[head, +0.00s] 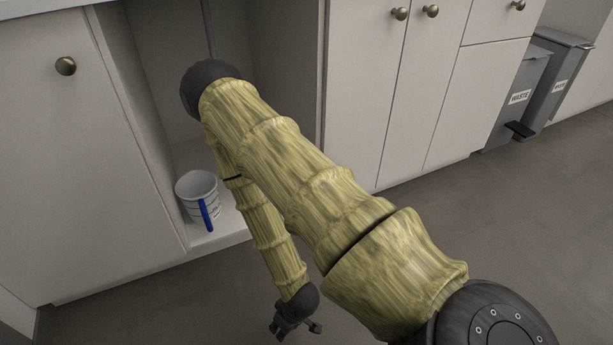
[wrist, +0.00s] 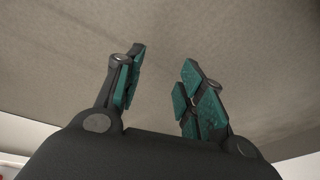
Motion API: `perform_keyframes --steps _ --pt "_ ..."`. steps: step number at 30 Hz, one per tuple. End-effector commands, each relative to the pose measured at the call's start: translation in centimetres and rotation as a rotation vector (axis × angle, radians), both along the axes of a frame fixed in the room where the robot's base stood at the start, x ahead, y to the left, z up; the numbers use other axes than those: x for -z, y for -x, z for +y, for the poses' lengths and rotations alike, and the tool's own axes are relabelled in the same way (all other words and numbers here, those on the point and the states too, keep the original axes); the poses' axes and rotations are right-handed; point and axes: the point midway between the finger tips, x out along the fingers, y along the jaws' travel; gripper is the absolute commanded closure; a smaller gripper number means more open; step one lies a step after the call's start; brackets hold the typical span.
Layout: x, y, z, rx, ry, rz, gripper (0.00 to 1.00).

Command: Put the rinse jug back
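The rinse jug (head: 196,190) is a white jug with a blue handle and marks on its side. In the head view it stands upright on the white floor of an open cabinet bay (head: 222,222), near the bay's left wall, with the handle facing out. My gripper (head: 298,329) hangs low in front of the cabinet, over the floor and to the right of the jug, clear of it. In the wrist view my gripper (wrist: 160,85) has its two green-padded fingers apart with nothing between them. The jug is not in the wrist view.
My arm crosses in front of the bay and hides part of its inside. Closed cabinet doors with round knobs (head: 66,66) flank the bay. Two grey waste bins (head: 517,97) stand at the far right. The floor (head: 480,220) at the right is clear.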

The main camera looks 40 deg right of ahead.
Motion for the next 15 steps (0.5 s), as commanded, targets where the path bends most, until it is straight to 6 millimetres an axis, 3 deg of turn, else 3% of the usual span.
perform_keyframes --steps 1,3,6,9,15 --pt "-0.3 2.8 0.3 0.027 0.021 0.061 0.61" --pt "-0.7 5.8 0.3 0.058 0.048 0.128 0.61" --pt "-1.3 8.6 0.5 0.088 0.075 0.193 0.61" --pt "-1.6 9.9 0.5 0.101 0.087 0.220 0.61" --pt "-1.7 10.0 0.5 0.104 0.089 0.224 0.61"
